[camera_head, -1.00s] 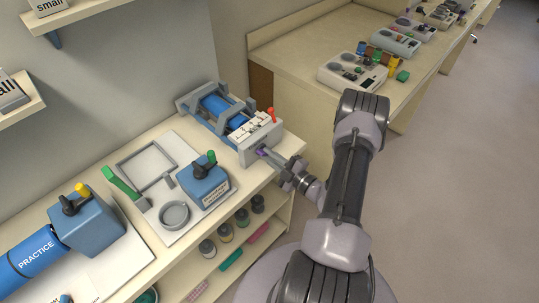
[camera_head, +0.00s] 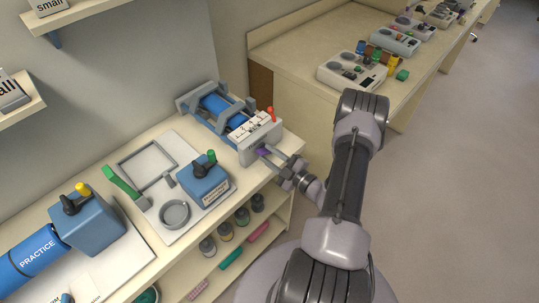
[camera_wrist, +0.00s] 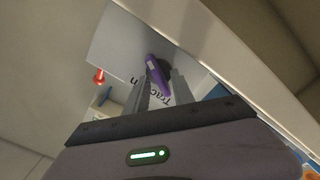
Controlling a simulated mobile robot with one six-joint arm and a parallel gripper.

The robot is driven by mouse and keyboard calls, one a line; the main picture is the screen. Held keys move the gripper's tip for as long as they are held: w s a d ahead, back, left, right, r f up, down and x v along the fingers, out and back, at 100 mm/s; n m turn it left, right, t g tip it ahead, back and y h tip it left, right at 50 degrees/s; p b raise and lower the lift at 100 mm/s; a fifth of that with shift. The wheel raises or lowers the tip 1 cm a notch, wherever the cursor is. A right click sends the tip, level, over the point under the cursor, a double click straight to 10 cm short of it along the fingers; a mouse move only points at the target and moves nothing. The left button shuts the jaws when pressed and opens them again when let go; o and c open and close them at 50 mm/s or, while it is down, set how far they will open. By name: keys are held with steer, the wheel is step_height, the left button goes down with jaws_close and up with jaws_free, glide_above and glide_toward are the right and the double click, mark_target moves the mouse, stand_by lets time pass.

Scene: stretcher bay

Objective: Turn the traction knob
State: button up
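The traction knob (camera_head: 263,151) is a purple bar on the front of the grey panel (camera_head: 247,155) at the near end of the blue device. In the wrist view the purple bar (camera_wrist: 157,76) sits tilted on a dark round base, beside upside-down, partly covered lettering that reads "Traction". My gripper (camera_head: 275,157) is in front of the panel. Its two fingers are apart, with the bar at the gap between the fingertips (camera_wrist: 163,88). I cannot tell whether either finger touches it.
A red-tipped lever (camera_head: 270,114) rises near the knob and also shows in the wrist view (camera_wrist: 100,76). A blue box with a green-tipped lever (camera_head: 204,181) stands to the left on a white board. The shelf edge runs below. Open floor lies to the right.

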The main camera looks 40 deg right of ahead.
steer(key=shift+s, duration=0.1)
steer(key=s+d+p, duration=0.1)
steer(key=s, duration=1.6)
steer(key=shift+d, duration=0.2)
stand_by(0.7)
